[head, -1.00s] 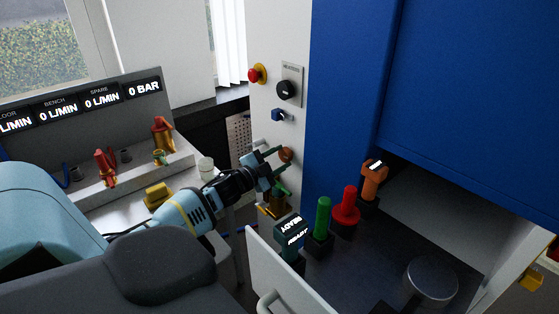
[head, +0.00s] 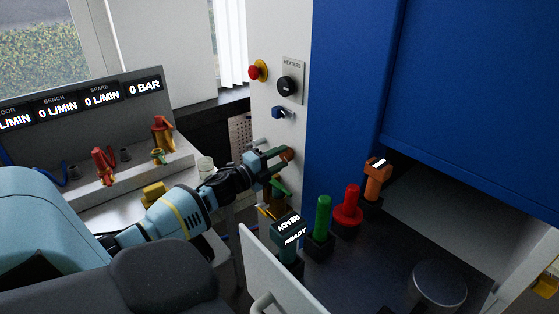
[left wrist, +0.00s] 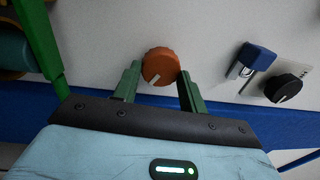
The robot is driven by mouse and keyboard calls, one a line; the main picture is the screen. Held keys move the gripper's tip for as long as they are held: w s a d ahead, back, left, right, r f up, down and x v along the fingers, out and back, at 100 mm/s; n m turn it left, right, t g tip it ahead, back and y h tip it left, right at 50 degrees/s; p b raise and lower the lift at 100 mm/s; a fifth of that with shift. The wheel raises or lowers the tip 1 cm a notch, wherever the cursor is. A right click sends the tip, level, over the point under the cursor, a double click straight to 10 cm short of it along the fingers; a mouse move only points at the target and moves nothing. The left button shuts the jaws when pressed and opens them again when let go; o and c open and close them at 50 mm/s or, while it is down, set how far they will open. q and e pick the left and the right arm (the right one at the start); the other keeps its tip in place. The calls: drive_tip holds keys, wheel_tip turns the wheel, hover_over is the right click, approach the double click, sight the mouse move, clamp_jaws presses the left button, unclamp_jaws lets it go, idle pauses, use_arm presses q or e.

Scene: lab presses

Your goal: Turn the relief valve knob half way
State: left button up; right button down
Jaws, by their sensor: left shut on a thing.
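The relief valve knob is a round orange-brown knob (head: 287,154) on the white panel, below the blue switch. In the left wrist view the knob (left wrist: 160,64) sits between my green fingertips, its white pointer mark slanting toward the lower left. My left gripper (head: 279,158) reaches it from the left and is shut on it. The fingers (left wrist: 160,80) stand on either side of the knob and partly hide it in the head view. My right gripper is not in view.
Above are a red emergency button (head: 257,71), a black heater knob (head: 287,87) and a blue switch (head: 282,113). A green lever (head: 278,187) is close below my fingers. Green (head: 322,219), red (head: 347,209) and orange (head: 377,181) handles stand to the right.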

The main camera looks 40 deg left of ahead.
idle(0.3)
use_arm(q)
drive_tip(key=o, duration=1)
drive_tip(key=shift+s+a+f, duration=0.1)
drive_tip(key=shift+s+a, duration=0.05)
drive_tip(key=shift+s, duration=1.15)
drive_tip(key=shift+s+a+f, duration=0.1)
drive_tip(key=shift+s, duration=1.2)
drive_tip(key=shift+s+a+f, duration=0.1)
drive_tip(key=shift+s+a, duration=0.05)
drive_tip(key=shift+s, duration=1.15)
